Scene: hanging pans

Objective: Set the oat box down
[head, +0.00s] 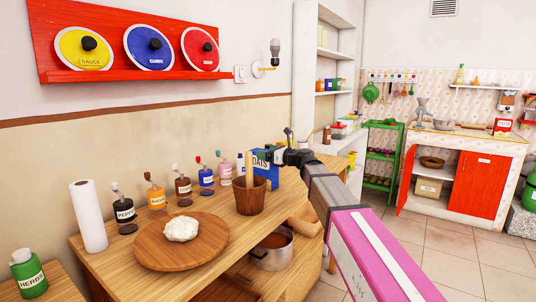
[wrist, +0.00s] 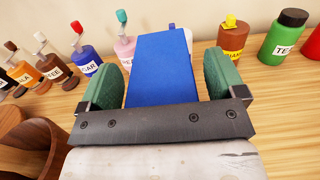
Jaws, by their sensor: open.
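The blue oat box (head: 264,166), lettered "OATS", is upright on the wooden table behind a brown wooden bucket, which hides its lower part in the head view. In the wrist view the plain blue top of the oat box (wrist: 160,65) lies between the two green finger pads. My gripper (wrist: 164,78) is open around the box, with a pad on each side. The left pad looks very close to the box; I cannot tell if it touches. In the head view my gripper (head: 286,152) is at the box's upper right.
The wooden table (head: 228,222) carries several labelled bottles along the wall, a paper roll (head: 88,216) and a round board (head: 155,252) with a white lump. The bucket (head: 250,197) stands close in front of the box. A green bottle (wrist: 285,37) stands to the right in the wrist view.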

